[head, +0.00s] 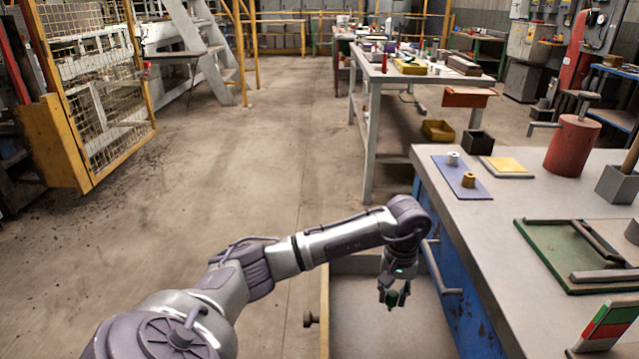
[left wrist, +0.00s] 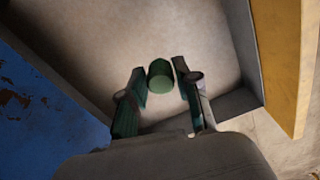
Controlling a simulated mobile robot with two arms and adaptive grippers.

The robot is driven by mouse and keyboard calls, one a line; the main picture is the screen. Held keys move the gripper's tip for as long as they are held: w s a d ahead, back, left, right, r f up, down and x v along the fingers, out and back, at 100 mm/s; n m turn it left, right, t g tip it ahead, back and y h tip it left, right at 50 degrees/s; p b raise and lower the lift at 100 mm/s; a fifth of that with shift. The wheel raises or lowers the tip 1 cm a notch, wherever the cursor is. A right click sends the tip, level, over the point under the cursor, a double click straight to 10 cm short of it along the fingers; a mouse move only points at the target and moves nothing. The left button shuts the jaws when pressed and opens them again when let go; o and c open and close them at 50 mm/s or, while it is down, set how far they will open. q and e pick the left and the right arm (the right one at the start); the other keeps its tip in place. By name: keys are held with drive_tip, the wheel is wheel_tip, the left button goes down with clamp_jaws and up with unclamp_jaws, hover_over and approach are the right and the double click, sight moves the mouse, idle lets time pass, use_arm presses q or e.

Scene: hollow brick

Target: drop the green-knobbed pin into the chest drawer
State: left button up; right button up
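The green-knobbed pin (head: 391,298) is between the fingertips of my left gripper (head: 394,293), which looks shut on its knob. In the left wrist view the green knob (left wrist: 160,77) shows between the two fingers (left wrist: 160,82); the rest of the pin is hidden. The pulled-out chest drawer (head: 324,300) lies below the gripper, with its pale floor bare where it shows. In the left wrist view the pin is over the drawer's inside, near a corner of its walls (left wrist: 245,45). My right gripper is out of view.
The blue chest (head: 470,320) with its grey top stands right of the drawer. On top are a blue mat (head: 466,186), a red canister (head: 571,146), a grey open box (head: 618,182) and a green tray (head: 545,258). Open floor (head: 210,190) lies to the left.

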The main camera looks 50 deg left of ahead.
use_arm(q)
drive_tip(key=o, duration=0.4)
drive_tip(key=shift+c, duration=0.2)
wheel_tip(320, 180, up, 12)
drive_tip(key=shift+f, duration=0.1)
idle(0.6)
